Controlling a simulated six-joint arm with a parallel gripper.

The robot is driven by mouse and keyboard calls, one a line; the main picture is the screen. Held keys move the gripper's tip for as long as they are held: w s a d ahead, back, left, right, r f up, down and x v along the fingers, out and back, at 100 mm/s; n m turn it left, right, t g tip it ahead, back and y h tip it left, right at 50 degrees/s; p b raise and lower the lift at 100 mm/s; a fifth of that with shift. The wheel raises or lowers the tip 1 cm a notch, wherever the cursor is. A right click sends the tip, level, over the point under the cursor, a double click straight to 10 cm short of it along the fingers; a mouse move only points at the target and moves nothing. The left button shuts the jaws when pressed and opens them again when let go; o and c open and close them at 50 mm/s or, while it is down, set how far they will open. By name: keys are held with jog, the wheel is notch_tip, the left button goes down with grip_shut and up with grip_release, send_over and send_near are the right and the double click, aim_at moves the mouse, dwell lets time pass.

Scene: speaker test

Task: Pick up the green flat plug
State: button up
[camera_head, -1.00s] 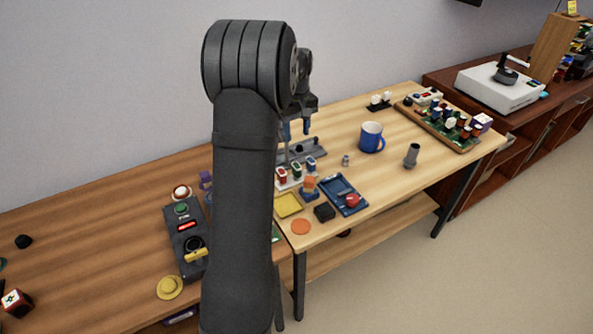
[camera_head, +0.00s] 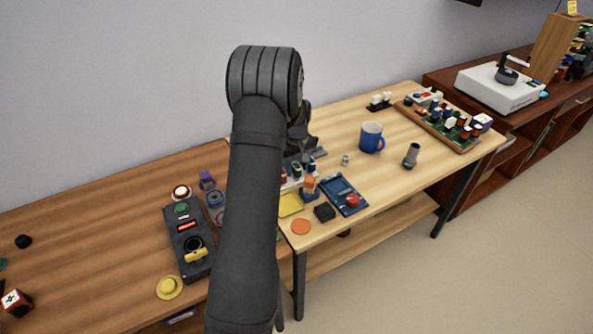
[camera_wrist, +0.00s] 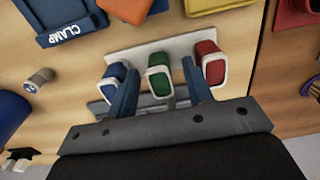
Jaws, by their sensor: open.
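The green flat plug (camera_wrist: 158,80) stands in the middle of a row, with a white rim around its end; it also shows in the head view (camera_head: 297,169). A blue plug (camera_wrist: 115,76) is on its left and a red plug (camera_wrist: 212,66) on its right in the wrist view. All three are on a white plate (camera_wrist: 150,52). My gripper (camera_wrist: 160,68) is open. Its two blue fingers appear on either side of the green plug, between it and its neighbours. I cannot tell whether they touch it. In the head view, my arm mostly hides the gripper.
An orange block (camera_head: 310,185), a blue clamp device with a red knob (camera_head: 352,201) and a yellow pad (camera_head: 291,205) lie in front of the row. A blue mug (camera_head: 371,137) and a grey cylinder (camera_head: 411,155) stand to the right.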

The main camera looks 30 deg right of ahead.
jog(key=shift+f, duration=0.55)
grip_shut()
jog(key=shift+r, duration=0.15)
